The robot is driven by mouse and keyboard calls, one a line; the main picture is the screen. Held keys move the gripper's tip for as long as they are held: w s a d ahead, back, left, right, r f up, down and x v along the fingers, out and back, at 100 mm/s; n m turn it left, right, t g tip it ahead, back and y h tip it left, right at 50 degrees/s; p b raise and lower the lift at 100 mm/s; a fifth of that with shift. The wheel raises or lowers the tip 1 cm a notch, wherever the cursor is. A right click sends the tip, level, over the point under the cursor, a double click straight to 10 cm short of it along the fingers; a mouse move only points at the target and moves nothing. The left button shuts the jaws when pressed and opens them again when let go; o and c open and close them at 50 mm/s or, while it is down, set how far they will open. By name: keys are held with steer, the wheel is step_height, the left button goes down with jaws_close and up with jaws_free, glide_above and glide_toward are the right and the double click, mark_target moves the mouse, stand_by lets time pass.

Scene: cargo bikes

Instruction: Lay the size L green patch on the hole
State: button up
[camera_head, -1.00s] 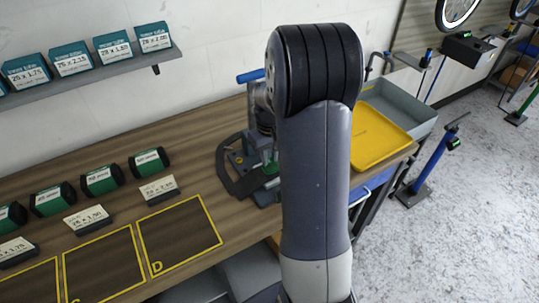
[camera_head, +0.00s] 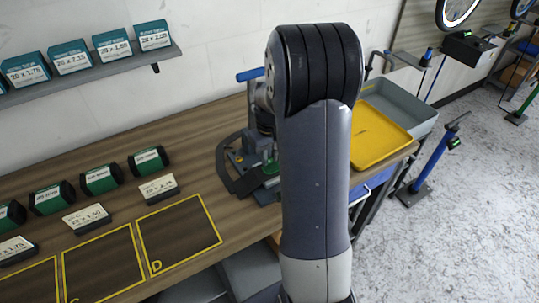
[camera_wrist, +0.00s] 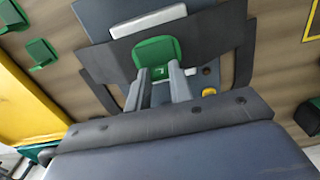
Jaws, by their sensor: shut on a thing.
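The green patch (camera_wrist: 158,53), marked with a small L, is at the tips of my gripper (camera_wrist: 163,80) in the wrist view. The gripper is shut on the patch's near edge. The patch is over the dark tube and its grey stand. The dark tube (camera_wrist: 238,42) loops around the stand (camera_wrist: 108,20). I cannot tell whether the patch touches the tube. The hole does not show. In the head view my arm hides the gripper, while the tube (camera_head: 228,172) shows on the bench beside it.
Other green patches (camera_wrist: 42,52) lie to the left in the wrist view. A yellow tray (camera_head: 378,138) and a grey bin (camera_head: 412,105) stand right of my arm. Green-and-black rolls (camera_head: 101,178) and yellow-outlined squares (camera_head: 180,236) line the bench at left.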

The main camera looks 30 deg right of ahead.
steer(key=shift+f, duration=0.1)
steer(key=o, duration=0.8)
steer(key=shift+o, duration=0.2)
step_height(320, 180, up, 11)
steer(key=shift+b, duration=0.45)
steer(key=shift+f, duration=0.15)
step_height(320, 180, down, 10)
steer(key=shift+f+p, duration=0.25)
steer(key=shift+p, duration=0.2)
steer(key=shift+r, duration=0.1)
steer(key=shift+r, duration=0.1)
